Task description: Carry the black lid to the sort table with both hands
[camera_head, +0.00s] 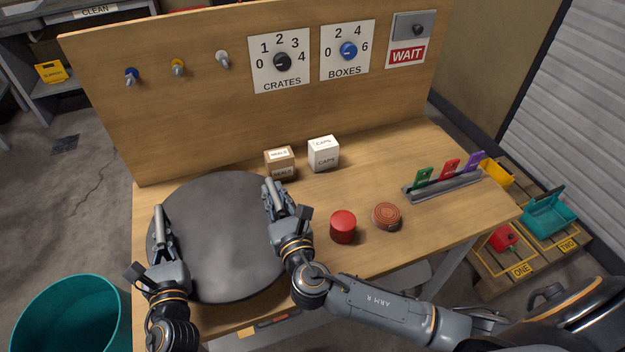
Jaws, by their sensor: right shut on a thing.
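The black lid (215,240), a large dark round disc, lies flat over the left part of the wooden table (440,215). I cannot tell whether it rests fully on the top. My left gripper (162,232) is at the lid's left rim, its fingers over the edge; whether it is open or shut does not show clearly. My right gripper (274,198) is shut on the lid's right rim. The grippers and wrists hide parts of the rim on both sides.
A brown box (280,171) and a white caps box (323,154) stand behind the lid. A red cylinder (343,227), a copper-coloured coil (386,216) and a card rack (445,184) are to the right. A backboard (200,120) with dials closes the rear. A teal bin (65,318) stands at lower left.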

